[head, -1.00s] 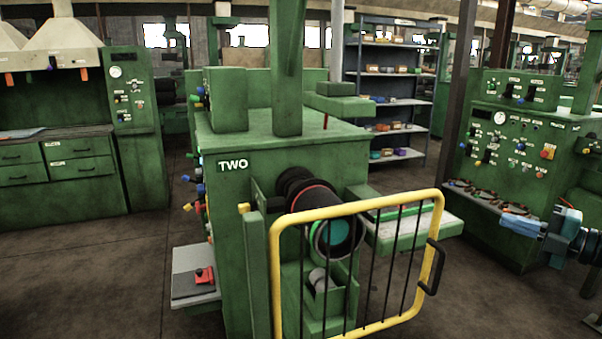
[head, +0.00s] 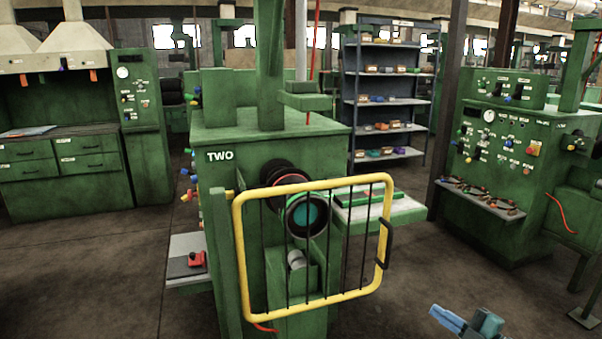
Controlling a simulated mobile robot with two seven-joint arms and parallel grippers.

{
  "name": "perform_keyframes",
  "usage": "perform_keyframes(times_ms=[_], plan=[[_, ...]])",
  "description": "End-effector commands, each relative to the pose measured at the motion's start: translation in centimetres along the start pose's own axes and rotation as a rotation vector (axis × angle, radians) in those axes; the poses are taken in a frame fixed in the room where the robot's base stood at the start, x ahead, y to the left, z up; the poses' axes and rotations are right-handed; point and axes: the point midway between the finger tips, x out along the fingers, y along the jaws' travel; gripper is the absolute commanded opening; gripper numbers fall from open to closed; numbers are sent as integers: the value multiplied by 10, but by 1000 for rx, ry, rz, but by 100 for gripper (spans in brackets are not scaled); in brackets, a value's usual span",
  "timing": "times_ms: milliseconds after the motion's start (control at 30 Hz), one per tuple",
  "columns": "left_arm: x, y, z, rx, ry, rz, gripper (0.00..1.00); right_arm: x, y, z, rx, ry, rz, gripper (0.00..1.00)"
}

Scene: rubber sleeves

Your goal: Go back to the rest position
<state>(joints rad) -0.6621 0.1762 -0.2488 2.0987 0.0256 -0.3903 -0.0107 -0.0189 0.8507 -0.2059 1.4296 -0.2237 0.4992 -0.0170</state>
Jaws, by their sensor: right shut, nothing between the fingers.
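My right gripper (head: 440,315) shows at the bottom of the head view, right of centre. Its blue fingers are shut with nothing between them and point up and to the left. It is over the bare floor, to the right of and apart from the yellow barred gate (head: 310,298). Most of my right arm is below the picture. My left gripper is not in view.
The gate stands in front of the green machine marked TWO (head: 270,150), across its dark roller. A green control machine (head: 510,150) with a ledge stands at the right. A grey shelf rack (head: 388,85) is behind. Floor between them is clear.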

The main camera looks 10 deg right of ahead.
Motion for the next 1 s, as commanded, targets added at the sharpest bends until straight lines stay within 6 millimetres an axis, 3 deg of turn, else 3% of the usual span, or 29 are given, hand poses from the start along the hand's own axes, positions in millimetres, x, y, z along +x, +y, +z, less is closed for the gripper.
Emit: perform_keyframes(times_ms=[33,200,300,400,500,600,1000], plan=[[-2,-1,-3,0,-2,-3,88,0,-40,-18,111,-33,-6,0],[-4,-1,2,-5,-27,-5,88,-19,-150,-81,484,-220,-36,0],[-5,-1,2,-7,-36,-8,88,-39,-199,-124,703,-350,-66,0],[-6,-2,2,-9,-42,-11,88,-60,-231,-163,888,-468,-99,0],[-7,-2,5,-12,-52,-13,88,-76,-248,-191,1018,-556,-127,0],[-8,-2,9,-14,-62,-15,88,-84,-256,-205,1085,-602,-143,0],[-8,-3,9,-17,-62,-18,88,-87,-259,-208,1100,-617,-151,0]])
